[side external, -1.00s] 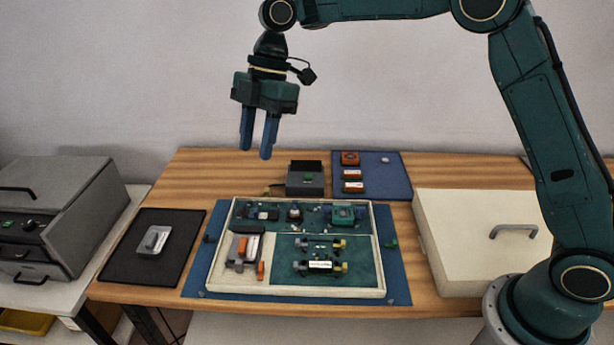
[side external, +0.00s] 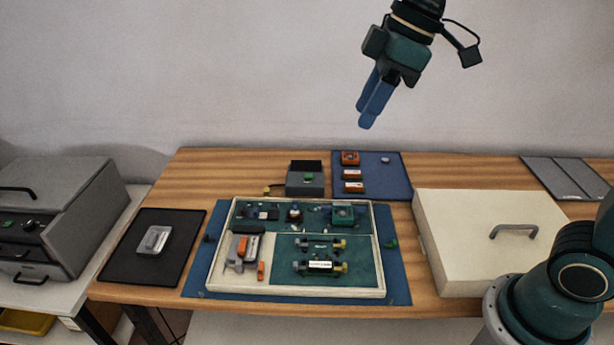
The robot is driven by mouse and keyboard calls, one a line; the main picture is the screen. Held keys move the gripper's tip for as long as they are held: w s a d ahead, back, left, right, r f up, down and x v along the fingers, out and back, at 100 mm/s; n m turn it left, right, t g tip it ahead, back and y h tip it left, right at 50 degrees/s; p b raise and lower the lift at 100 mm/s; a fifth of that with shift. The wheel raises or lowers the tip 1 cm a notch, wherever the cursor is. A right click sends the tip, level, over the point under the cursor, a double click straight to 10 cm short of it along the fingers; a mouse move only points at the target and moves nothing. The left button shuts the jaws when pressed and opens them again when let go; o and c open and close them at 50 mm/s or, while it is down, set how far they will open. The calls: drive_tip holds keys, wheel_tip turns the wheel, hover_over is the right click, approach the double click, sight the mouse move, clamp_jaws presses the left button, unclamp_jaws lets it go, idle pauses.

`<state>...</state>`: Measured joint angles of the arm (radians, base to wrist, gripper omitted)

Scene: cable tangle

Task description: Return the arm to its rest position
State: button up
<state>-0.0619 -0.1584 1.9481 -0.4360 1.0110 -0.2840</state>
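My gripper (side external: 369,112) hangs in the air at the upper right of the middle, well above the table and in front of the grey wall. It is tilted, with its two blue fingers pointing down and to the left. The fingers overlap from this angle, so the gap between them is hard to judge. No object shows between the fingers. My arm base stands at the lower right, and most of the arm above is out of the picture.
On the wooden table (side external: 230,172), a cream-framed tray (side external: 325,294) holds several small parts. A cream box with a handle (side external: 470,220), a blue mat with orange parts (side external: 390,183), a dark grey box (side external: 305,183) and a black mat (side external: 115,255) surround it. A grey machine (side external: 60,215) stands left.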

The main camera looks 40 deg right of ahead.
drive_tip(key=s+d+f+m+t+h, duration=0.1)
drive_tip(key=s+d+f+m, duration=0.2)
drive_tip(key=s, duration=0.4)
drive_tip(key=s+d+f+m+t+h, duration=0.1)
drive_tip(key=s+d+f+m, duration=0.1)
drive_tip(key=s+d+m, duration=0.3)
drive_tip(key=s+d, duration=0.1)
drive_tip(key=s, duration=0.2)
drive_tip(key=shift+f+m+h, duration=0.3)
drive_tip(key=shift+f+h, duration=0.1)
drive_tip(key=shift+c, duration=0.7)
drive_tip(key=shift+w, duration=0.1)
